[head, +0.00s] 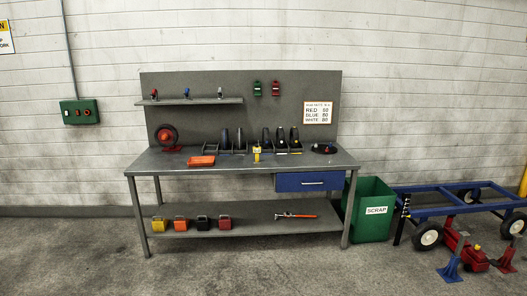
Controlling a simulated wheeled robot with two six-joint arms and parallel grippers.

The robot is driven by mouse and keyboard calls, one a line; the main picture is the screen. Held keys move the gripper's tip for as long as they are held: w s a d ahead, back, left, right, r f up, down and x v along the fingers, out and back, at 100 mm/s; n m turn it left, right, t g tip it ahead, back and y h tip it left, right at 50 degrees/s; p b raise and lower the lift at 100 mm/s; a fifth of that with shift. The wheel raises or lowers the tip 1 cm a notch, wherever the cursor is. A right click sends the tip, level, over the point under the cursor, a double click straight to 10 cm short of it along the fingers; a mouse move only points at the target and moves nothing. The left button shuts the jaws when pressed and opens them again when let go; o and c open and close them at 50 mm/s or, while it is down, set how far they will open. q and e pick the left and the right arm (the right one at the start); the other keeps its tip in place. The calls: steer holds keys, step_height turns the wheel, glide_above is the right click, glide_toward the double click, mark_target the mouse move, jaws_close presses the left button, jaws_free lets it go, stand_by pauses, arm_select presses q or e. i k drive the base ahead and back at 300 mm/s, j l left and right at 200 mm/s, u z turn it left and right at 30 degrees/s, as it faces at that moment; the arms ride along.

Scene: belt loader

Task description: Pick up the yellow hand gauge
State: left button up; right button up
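A small yellow tool (257,154), which looks like the hand gauge, stands on the grey workbench top (225,168) near its front middle. It appears upright, with a small pale patch on it; its details are too small to read. Neither of my grippers is in view.
A blue drawer (312,181) hangs under the top. A green scrap bin (371,228) and blue cart (450,208) stand at right. The floor in front is clear.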

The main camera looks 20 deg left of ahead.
mark_target(256, 150)
steer(key=i+j+z, duration=0.1)
steer(key=i+j, duration=0.2)
steer(key=i+j+z, duration=0.1)
steer(key=i+j, duration=0.2)
steer(key=j, duration=0.25)
steer(key=i+j, duration=0.3)
steer(key=j, duration=0.15)
steer(key=i+j+z, duration=0.15)
steer(key=i+j, duration=0.15)
steer(key=j, duration=0.15)
steer(key=i+j+z, duration=0.1)
steer(key=i+j, duration=0.15)
steer(key=j, duration=0.2)
steer(key=i+j+z, duration=0.1)
steer(key=i+j, duration=0.15)
steer(key=j, duration=0.25)
steer(key=i+j, duration=0.2)
steer(key=j, duration=0.35)
steer(key=i+j+z, duration=0.15)
steer(key=j, duration=0.35)
steer(key=i+j, duration=0.45)
steer(key=j, duration=0.2)
